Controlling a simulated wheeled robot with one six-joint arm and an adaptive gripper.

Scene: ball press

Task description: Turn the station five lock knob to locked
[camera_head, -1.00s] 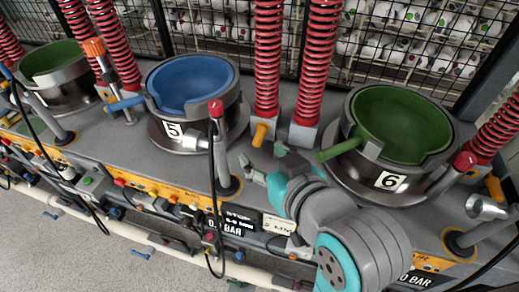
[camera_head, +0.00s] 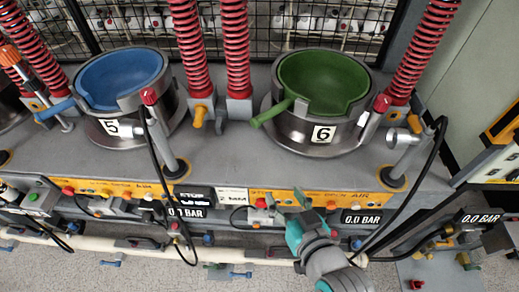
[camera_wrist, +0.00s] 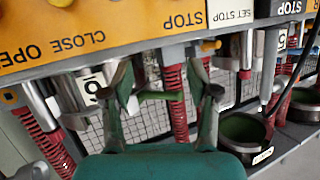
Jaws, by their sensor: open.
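Station five's blue bowl (camera_head: 122,78), with its "5" plate (camera_head: 111,128), stands at the upper left of the head view. A red knob (camera_head: 149,97) sits at its right side, above a metal post. I cannot tell which knob is the lock knob. My gripper (camera_head: 290,205) is at the front edge of the bench, below station six and well right of station five. In the wrist view my gripper (camera_wrist: 160,75) is open and empty, its two fingers spread before the yellow panel. A green handle (camera_wrist: 160,96) shows beyond the fingers.
Station six's green bowl (camera_head: 322,82) stands behind my gripper. Red springs (camera_head: 237,45) rise between the stations. Posts with black hoses (camera_head: 398,160) stand along the front. A yellow control panel (camera_head: 120,189) runs along the bench edge.

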